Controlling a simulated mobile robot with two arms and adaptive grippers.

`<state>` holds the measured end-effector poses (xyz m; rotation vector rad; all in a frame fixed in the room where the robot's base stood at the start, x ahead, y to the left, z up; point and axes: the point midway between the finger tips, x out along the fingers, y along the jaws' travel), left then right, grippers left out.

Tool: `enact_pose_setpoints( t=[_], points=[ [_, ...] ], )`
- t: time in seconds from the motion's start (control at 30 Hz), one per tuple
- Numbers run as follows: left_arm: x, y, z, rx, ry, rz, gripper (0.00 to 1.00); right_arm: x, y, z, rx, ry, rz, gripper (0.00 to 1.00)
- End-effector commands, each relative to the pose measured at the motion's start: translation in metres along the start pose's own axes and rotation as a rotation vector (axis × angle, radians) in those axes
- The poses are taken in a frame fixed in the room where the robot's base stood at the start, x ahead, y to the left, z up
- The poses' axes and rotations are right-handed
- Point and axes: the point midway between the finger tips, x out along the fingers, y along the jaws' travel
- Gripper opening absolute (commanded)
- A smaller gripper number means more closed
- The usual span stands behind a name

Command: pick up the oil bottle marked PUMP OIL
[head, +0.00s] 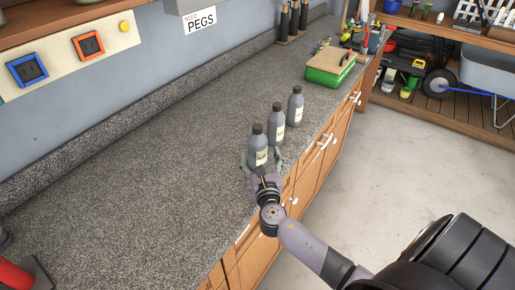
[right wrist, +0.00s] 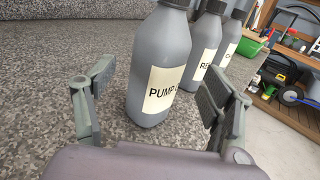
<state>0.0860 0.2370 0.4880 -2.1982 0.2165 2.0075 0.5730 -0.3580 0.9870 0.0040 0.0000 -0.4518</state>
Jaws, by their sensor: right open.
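The oil bottle marked PUMP OIL (head: 257,147) is grey with a dark cap and a cream label. It stands upright on the speckled counter, nearest of three similar bottles in a row. In the right wrist view the label on this bottle (right wrist: 158,75) reads "PUMP O", the rest cut off by the curve. My right gripper (head: 262,163) is open, its fingers on either side of the bottle's lower part. In the right wrist view the fingers (right wrist: 150,105) stand apart with the bottle between and slightly beyond them; a gap shows on the left. My left gripper is not in view.
Two more grey bottles, the middle one (head: 277,125) and the far one (head: 295,104), stand close behind. A green box with a wooden lid (head: 330,68) lies farther along the counter (head: 130,175). The counter left of the bottles is clear; its front edge is close on the right.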

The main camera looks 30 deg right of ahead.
Motion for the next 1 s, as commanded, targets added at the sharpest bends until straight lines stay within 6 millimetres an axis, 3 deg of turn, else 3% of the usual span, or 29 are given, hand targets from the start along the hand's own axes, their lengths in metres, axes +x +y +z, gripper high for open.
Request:
enact_pose_setpoints(
  t=[0.2, 0.3, 0.63, 1.0],
  points=[
    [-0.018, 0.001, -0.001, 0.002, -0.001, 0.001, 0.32, 0.031, 0.002, 0.014, -0.001, -0.002, -0.002, 0.76],
    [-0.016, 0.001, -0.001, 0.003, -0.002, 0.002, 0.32, 0.043, 0.002, 0.009, -0.002, -0.001, 0.000, 0.76],
    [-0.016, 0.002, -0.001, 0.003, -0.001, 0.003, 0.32, 0.050, 0.002, 0.008, 0.000, 0.000, 0.000, 0.76],
    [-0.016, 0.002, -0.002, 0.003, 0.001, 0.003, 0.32, 0.049, 0.002, 0.008, 0.000, -0.001, 0.000, 0.51]
  ],
)
